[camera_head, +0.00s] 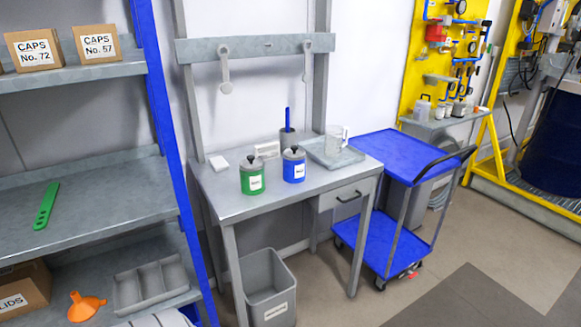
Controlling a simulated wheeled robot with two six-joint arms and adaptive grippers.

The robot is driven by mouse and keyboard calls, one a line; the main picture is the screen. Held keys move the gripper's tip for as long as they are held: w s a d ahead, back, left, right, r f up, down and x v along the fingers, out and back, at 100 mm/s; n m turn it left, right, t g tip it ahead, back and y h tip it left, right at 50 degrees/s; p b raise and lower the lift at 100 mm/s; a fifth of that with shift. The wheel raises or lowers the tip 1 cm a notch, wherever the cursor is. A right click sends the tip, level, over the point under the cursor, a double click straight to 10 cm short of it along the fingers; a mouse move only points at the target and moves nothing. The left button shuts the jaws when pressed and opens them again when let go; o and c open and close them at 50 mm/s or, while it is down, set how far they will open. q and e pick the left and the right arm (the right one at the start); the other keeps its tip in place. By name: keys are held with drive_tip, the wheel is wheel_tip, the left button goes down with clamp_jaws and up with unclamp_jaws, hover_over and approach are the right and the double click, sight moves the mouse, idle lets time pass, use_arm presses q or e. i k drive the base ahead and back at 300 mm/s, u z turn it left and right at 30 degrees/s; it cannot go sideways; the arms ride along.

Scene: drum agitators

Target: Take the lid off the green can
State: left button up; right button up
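The green can (252,181) stands upright on the grey workbench (225,206), near its front left. Its dark lid (251,161) with a knob on top sits on the can. A blue can (293,168) with a similar dark knobbed lid stands just to its right, with a small gap between them. Neither of my grippers shows in the head view.
A tray (318,155) with a clear jug (335,138) sits at the bench's right. A grey cup (288,138) with a blue stick, a small sign (267,150) and a white block (219,163) stand behind the cans. A shelf (90,215) is left, a blue cart (390,155) right, a bin (268,285) below.

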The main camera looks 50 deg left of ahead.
sight(252, 183)
drive_tip(key=u, duration=0.3)
drive_tip(key=i, duration=1)
drive_tip(key=u, duration=0.65)
